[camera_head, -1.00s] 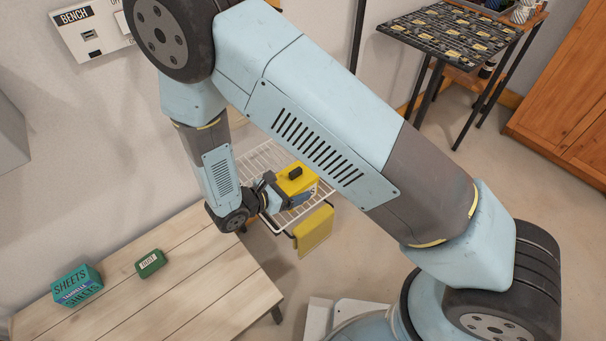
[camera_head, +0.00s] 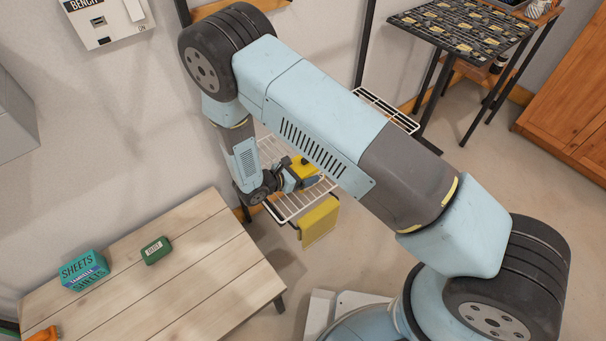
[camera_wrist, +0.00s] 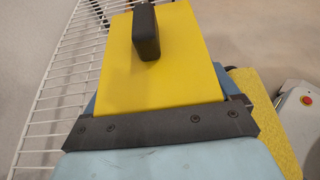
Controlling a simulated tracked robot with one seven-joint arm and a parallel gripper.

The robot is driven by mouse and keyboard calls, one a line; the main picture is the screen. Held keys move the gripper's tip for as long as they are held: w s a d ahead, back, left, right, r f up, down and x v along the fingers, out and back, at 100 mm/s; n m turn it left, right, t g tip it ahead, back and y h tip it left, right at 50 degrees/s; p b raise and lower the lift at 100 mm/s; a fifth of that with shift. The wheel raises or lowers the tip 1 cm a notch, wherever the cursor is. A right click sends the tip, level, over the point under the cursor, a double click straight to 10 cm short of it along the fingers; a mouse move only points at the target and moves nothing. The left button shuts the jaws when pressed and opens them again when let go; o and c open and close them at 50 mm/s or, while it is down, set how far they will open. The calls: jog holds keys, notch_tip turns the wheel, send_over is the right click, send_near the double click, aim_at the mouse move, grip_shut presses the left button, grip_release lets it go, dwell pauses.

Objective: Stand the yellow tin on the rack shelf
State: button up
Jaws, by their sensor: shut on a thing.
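The yellow tin (camera_wrist: 165,75) has a black handle on its top and fills the middle of the wrist view. In the head view the tin (camera_head: 304,169) is partly hidden behind my arm. My gripper (camera_head: 298,178) is shut on the tin. In the wrist view my gripper (camera_wrist: 160,122) spans the tin's near side. The white wire rack shelf (camera_head: 290,205) is behind and below the tin; I cannot tell whether the tin touches it.
A yellow cloth (camera_head: 319,221) hangs at the shelf's front edge. A wooden table (camera_head: 190,275) at lower left bears a teal SHEETS box (camera_head: 84,270) and a green box (camera_head: 156,250). A patterned-top table (camera_head: 460,35) stands at upper right.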

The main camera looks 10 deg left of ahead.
jog(key=shift+f, duration=0.75)
jog(key=o, duration=1.6)
jog(key=shift+o, duration=0.2)
jog(key=v, duration=1.2)
jog(key=shift+d+r, duration=0.1)
